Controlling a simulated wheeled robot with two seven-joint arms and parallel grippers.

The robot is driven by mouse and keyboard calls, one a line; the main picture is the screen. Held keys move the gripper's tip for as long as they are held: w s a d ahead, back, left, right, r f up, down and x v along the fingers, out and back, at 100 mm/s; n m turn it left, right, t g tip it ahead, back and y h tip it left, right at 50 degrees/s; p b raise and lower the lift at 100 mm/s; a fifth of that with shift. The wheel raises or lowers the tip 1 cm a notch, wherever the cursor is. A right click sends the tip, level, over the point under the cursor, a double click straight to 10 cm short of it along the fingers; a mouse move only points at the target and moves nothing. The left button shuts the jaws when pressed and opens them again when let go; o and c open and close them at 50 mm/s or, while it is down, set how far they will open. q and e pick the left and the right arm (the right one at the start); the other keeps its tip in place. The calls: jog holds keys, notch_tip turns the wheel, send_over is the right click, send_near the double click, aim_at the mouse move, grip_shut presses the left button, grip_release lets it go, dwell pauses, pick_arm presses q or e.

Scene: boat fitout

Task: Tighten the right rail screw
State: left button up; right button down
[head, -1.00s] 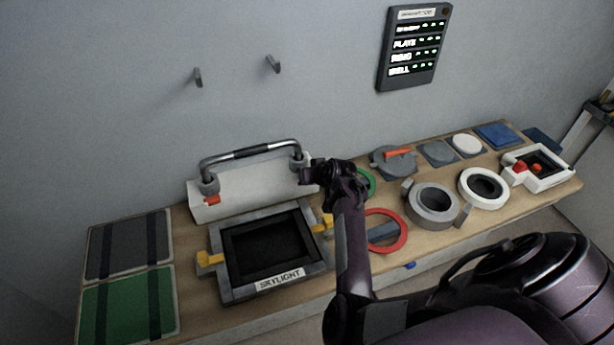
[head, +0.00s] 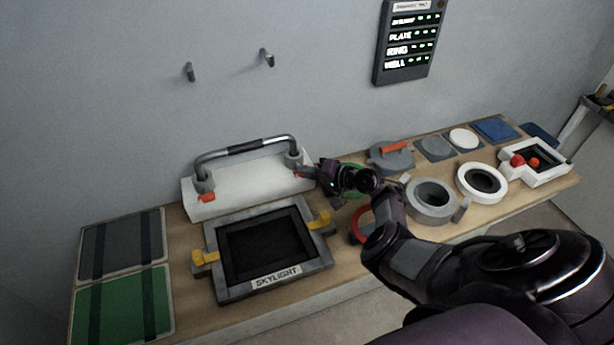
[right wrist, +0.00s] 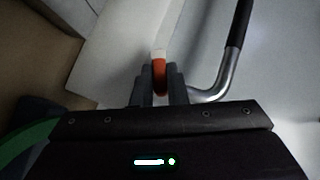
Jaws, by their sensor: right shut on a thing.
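The grab rail (head: 245,148) stands on a white block (head: 240,186) at the back of the bench. Its left end has an orange-red screw (head: 207,197) at its foot. The right rail screw shows in the right wrist view as an orange piece (right wrist: 159,76) between the two fingers. My right gripper (head: 311,172) is at the right end of the rail; in the right wrist view its fingers (right wrist: 159,88) are shut on that screw. The gripper partly hides the screw in the head view. My left gripper is not in view.
A skylight frame (head: 222,284) with yellow latches lies in front of the block. Green and red rings (head: 361,222) lie under or beside my right arm. Grey and white rings (head: 481,183) stand further right. A status panel (head: 411,42) hangs on the wall.

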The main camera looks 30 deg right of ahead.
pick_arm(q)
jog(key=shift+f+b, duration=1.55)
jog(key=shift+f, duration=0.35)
pick_arm(e)
jog(key=shift+a+f+m+t+y, duration=0.15)
jog(key=shift+f+m+t+y, duration=0.2)
jog(key=shift+m+t+y, duration=0.55)
jog(key=shift+r, duration=0.1)
jog(key=c, duration=1.8)
grip_release()
jog(key=shift+o, duration=0.4)
jog(key=shift+w+a, duration=0.15)
jog(key=shift+w, duration=0.05)
